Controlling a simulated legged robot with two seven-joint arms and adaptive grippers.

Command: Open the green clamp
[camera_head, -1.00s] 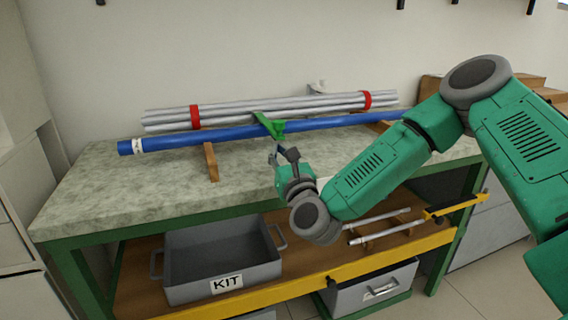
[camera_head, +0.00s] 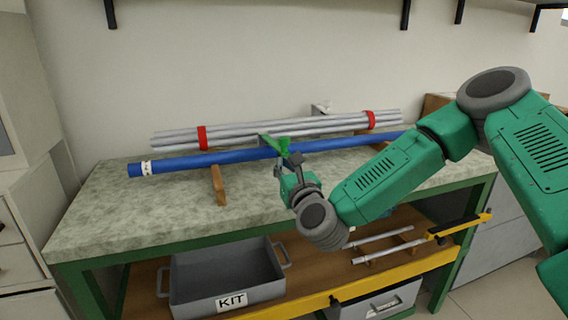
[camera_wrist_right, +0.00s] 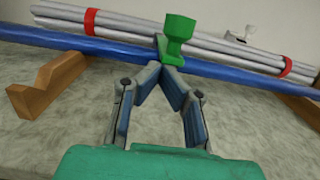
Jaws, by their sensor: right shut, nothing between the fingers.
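The green clamp (camera_head: 283,147) is at the middle of the long blue tube (camera_head: 220,157) on the bench. In the right wrist view the clamp's green handle (camera_wrist_right: 180,35) stands up in front of the tube. My right gripper (camera_head: 283,162) is just in front of the clamp. In the wrist view its fingertips (camera_wrist_right: 161,72) meet, shut and empty, right below the green handle; whether they touch it I cannot tell. My left gripper is out of view.
Silver rods (camera_head: 270,131) with red bands lie behind the blue tube. A wooden support (camera_head: 218,184) holds the tube at left. The bench top (camera_head: 130,212) is clear in front. A grey KIT bin (camera_head: 225,272) and loose rods (camera_head: 385,240) are on the lower shelf.

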